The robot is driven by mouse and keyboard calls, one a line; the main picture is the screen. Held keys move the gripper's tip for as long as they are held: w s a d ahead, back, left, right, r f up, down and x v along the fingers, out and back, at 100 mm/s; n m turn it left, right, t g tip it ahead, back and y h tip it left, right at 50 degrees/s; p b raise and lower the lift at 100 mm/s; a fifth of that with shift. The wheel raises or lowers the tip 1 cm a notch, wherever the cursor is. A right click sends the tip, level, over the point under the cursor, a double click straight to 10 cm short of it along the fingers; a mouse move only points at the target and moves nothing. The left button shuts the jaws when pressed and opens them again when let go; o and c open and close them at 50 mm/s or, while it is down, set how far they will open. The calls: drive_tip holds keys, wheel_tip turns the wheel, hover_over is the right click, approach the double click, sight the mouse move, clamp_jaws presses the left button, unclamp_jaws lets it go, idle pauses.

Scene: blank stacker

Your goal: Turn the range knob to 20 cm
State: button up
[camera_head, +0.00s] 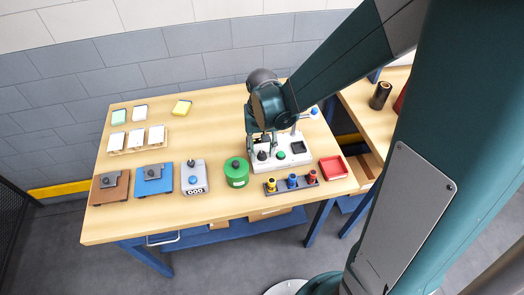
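A pale grey device panel (268,165) lies on the wooden table under my arm. It has a dark round knob (261,155) at its left, a green button (280,155) in the middle and a dark square part (298,147) at the right. I cannot read any range marks or tell which part is the range knob. My gripper (258,145) points down over the left part of the panel, close to the dark knob. My wrist partly hides it, and its fingers are too small to judge. I cannot tell whether it touches the knob.
A rack with yellow, blue and red pieces (291,185) is in front, and a red tray (333,168) is at the right.

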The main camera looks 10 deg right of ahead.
sight(262, 154)
wheel_tip(262, 154, up, 12)
drive_tip(key=shift+f, duration=0.15)
idle(0.7)
idle(0.5)
drive_tip(key=s+d+r+t+b, duration=0.1)
drive_tip(key=s+d+r+t, duration=0.2)
drive_tip(key=s, duration=0.4)
drive_tip(key=s+d+r+n+t, duration=0.1)
drive_tip(key=s+d+r+t, duration=0.3)
drive_tip(key=s, duration=0.3)
drive_tip(key=shift+s+d+r+n+b, duration=0.3)
drive_tip(key=shift+s+d+r+b, duration=0.1)
drive_tip(key=shift+d+r, duration=0.15)
idle(0.4)
idle(1.9)
